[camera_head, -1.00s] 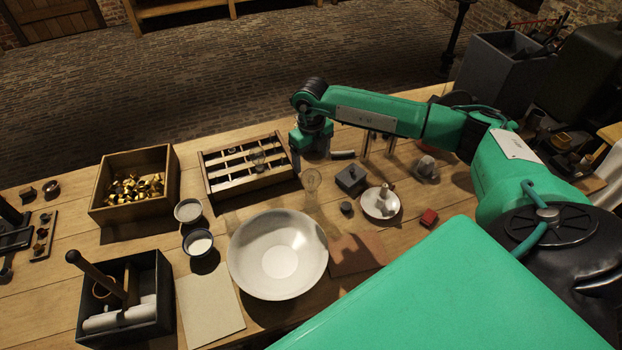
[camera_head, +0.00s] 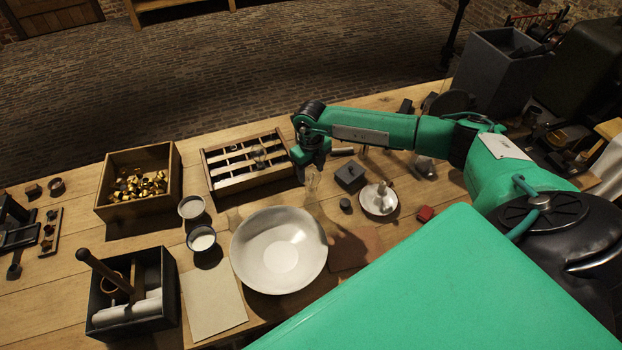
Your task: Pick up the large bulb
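A clear glass bulb (camera_head: 313,184) stands on the table just behind the large white bowl, faint against the wood. Another small glass bulb (camera_head: 259,155) shows in the slotted wooden rack (camera_head: 227,187). I cannot tell their sizes apart for sure. My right gripper (camera_head: 312,168) points down right above and behind the standing bulb, near the rack's right end. Its fingertips are small and dark, so I cannot tell whether they are open or touch the glass. My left gripper is not in view.
The white bowl (camera_head: 250,275) is in front of the bulb. A grey block (camera_head: 350,176), a white dish (camera_head: 375,208) and a red block (camera_head: 425,214) lie to the right. Two small cups, a wooden box of brass parts (camera_head: 109,212) and a black tool box (camera_head: 169,290) stand left.

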